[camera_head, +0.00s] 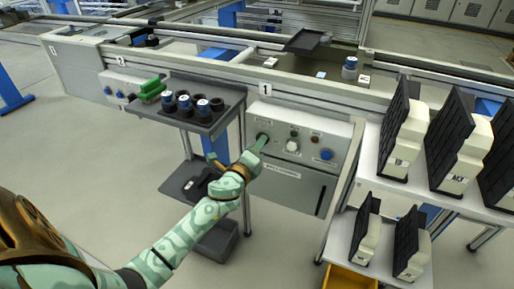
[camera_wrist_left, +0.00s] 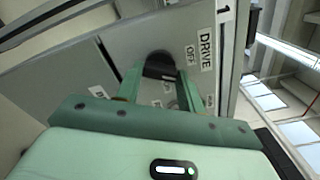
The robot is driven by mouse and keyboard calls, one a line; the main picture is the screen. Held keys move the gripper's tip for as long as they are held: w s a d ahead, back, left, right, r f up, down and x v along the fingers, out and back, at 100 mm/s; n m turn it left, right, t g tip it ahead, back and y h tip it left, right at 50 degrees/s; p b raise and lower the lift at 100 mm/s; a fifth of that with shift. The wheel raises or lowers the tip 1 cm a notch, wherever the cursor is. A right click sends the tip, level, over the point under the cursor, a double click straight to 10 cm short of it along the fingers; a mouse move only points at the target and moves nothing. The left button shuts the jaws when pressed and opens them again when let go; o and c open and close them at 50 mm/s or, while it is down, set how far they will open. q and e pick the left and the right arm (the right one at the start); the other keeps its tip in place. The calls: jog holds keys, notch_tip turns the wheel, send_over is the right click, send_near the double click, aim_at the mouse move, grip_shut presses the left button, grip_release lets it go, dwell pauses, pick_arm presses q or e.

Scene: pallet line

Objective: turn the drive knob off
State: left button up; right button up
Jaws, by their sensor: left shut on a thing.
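The drive knob (camera_wrist_left: 160,66) is dark and round on a light grey panel, with the labels DRIVE and OFF beside it in the left wrist view. In the head view the knob (camera_head: 263,137) shows at the left end of the control panel (camera_head: 325,128) marked 1. My left gripper (camera_head: 259,145) reaches it from the front, and its two green fingers (camera_wrist_left: 160,84) are shut on the knob, one on each side. The fingers hide part of the knob and the nearby labels. Which way the knob points cannot be told. My right gripper is in no view.
Right of the knob are a pale round control (camera_head: 292,147), small lamps and a blue button (camera_head: 326,154). A grey shelf (camera_head: 215,124) with dark cups and a green item stands close left. A white rack (camera_head: 449,199) with black-and-cream parts stands right.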

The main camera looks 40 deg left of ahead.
pick_arm(q)
jog(key=n, duration=0.5)
jog(key=shift+f+n+p, duration=0.1)
jog(key=shift+n+p, duration=0.3)
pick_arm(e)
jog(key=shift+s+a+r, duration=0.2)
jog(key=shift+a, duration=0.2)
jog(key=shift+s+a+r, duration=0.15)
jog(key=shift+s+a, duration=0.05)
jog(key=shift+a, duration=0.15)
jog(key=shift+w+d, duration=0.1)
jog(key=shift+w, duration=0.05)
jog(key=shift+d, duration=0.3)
pick_arm(q)
jog(key=o, duration=1)
jog(key=shift+s, duration=0.1)
